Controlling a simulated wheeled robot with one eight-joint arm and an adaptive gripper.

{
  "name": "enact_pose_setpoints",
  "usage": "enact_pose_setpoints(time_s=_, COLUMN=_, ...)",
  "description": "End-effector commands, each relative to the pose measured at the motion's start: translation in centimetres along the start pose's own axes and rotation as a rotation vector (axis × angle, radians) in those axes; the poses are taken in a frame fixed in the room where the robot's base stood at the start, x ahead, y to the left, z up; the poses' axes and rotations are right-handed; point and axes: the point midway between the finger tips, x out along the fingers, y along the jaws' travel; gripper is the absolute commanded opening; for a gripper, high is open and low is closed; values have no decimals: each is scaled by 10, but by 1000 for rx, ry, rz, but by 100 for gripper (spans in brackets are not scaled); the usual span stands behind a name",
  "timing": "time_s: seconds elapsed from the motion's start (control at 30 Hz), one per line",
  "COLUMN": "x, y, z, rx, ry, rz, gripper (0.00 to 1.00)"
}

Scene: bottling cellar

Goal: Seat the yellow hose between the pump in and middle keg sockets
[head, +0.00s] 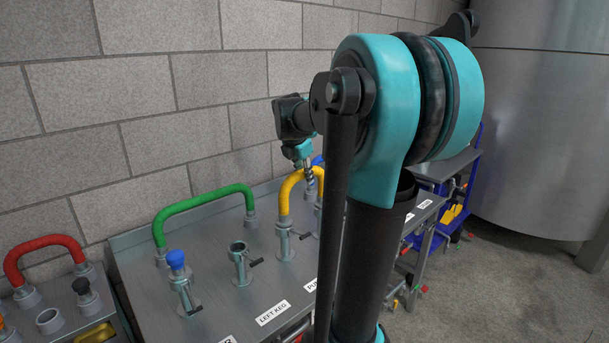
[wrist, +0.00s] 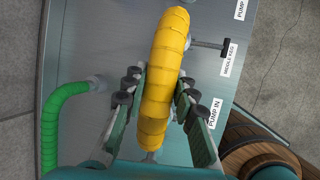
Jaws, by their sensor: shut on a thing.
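The yellow hose (head: 288,190) is an arch with grey end cuffs. In the head view its left end is at the pump in socket (head: 285,243); I cannot tell whether it is fully down. Its right side is partly behind my arm, near the middle keg socket (head: 318,212). My gripper (head: 308,166) is shut on the hose from above. In the wrist view my gripper (wrist: 157,90) has a finger on each side of the yellow hose (wrist: 161,75). The middle keg label (wrist: 228,57) and pump in label (wrist: 216,113) are to its right. Its lower end is largely hidden there.
The green hose (head: 204,201) arches at the left on the metal bench. An open socket (head: 239,258) and a blue-capped socket (head: 178,268) stand in front. A red hose (head: 44,243) sits on a side stand. The block wall is close behind.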

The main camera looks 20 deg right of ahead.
Motion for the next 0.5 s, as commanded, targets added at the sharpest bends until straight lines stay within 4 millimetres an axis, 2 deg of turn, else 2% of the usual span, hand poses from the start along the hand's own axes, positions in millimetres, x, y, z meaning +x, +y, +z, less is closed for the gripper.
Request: enact_pose_setpoints(time_s=0.5, x=4, y=-1, z=-1, rx=0, ry=0, rz=0, gripper=0)
